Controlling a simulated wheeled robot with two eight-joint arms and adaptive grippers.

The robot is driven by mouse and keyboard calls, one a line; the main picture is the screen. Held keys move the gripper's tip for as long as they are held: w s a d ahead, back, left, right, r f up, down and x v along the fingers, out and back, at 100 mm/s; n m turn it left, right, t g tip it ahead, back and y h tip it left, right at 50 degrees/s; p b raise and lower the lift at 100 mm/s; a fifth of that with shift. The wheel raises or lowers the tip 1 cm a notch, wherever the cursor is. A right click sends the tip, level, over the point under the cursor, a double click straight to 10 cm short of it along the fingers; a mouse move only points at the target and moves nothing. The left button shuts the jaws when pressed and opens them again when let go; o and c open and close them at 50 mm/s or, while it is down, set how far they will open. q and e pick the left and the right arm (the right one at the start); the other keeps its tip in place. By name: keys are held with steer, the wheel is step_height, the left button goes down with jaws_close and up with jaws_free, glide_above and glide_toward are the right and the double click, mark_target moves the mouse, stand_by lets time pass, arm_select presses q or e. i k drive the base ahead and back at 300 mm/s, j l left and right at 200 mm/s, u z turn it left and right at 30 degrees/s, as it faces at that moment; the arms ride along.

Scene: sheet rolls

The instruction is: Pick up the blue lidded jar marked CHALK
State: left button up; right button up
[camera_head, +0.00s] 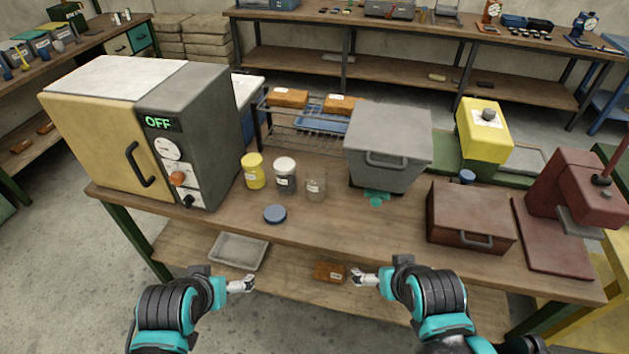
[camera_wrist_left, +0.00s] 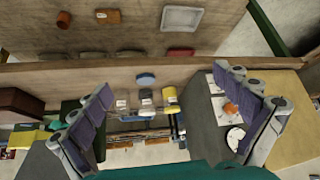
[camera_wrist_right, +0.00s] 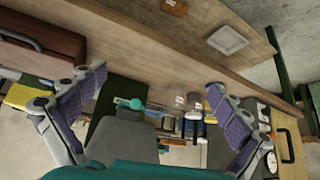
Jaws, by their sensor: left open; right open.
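No label reading CHALK is legible in any view. A flat round blue piece (camera_head: 275,214), perhaps a lid, lies near the bench's front edge; it shows in the left wrist view (camera_wrist_left: 146,80). Behind it stand a yellow jar (camera_head: 252,172), a dark jar with a pale lid (camera_head: 285,176) and a clear jar (camera_head: 316,184). Another small blue round top (camera_head: 467,176) shows behind the brown box; its lower part is hidden. My left gripper (camera_head: 248,284) and right gripper (camera_head: 358,277) are open and empty, both in front of the bench, apart from the jars.
An oven-like cabinet (camera_head: 215,115) stands left on the bench (camera_head: 350,225). A grey lidded bin (camera_head: 390,145), brown box (camera_head: 470,215) and red press (camera_head: 570,200) stand to the right. The lower shelf holds a tray (camera_head: 238,251) and an orange-brown block (camera_head: 329,271).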

mark_target(316, 178)
steer(key=z, duration=0.35)
steer(key=i+j+z, duration=0.2)
steer(key=z, duration=0.25)
steer(key=i+j+z, duration=0.15)
steer(key=j+z, duration=0.8)
steer(key=j, duration=0.4)
steer(key=i+j, duration=0.15)
steer(key=j, duration=0.3)
